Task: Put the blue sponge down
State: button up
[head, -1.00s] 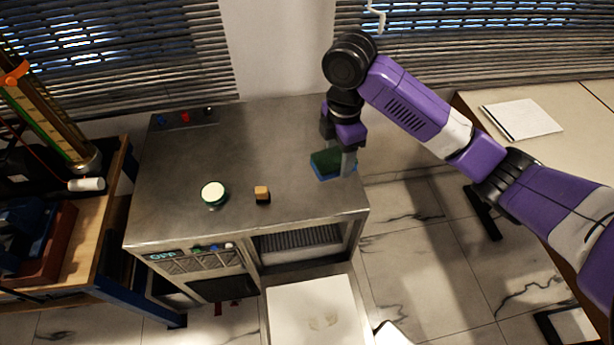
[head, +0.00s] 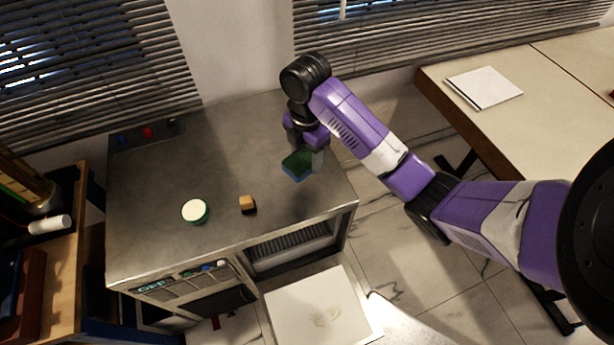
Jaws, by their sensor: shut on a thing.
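The blue sponge (head: 297,166) has a dark green top and a blue lower side. It is between the fingers of my gripper (head: 303,155), which is shut on it. The sponge is over the right part of the grey metal cabinet top (head: 235,140), near its right edge. I cannot tell whether its underside touches the surface. One finger shows at its right side; the other is mostly hidden behind it.
A round white-topped green item (head: 194,211) and a small orange-brown block (head: 247,204) stand on the cabinet top, left of the sponge. Bare metal lies between them and the sponge. A pale table (head: 540,110) with a white pad (head: 484,87) is at right.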

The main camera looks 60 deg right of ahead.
aim_at(307, 184)
jog(key=shift+s+a+f, duration=0.2)
jog(key=shift+f, duration=0.5)
jog(key=shift+w+f+b, duration=0.2)
jog(key=shift+f+b, duration=0.15)
jog(key=shift+f, duration=0.4)
jog(key=shift+s+f+b, duration=0.25)
jog(key=shift+f+b, duration=0.3)
jog(key=shift+f, duration=0.15)
jog(key=shift+d+f+b, duration=0.2)
jog(key=shift+f+b, duration=0.7)
jog(key=shift+b, duration=0.05)
jog(key=shift+f+b, duration=0.5)
jog(key=shift+f, duration=1.25)
jog(key=shift+f, duration=0.15)
jog(key=o, duration=1.2)
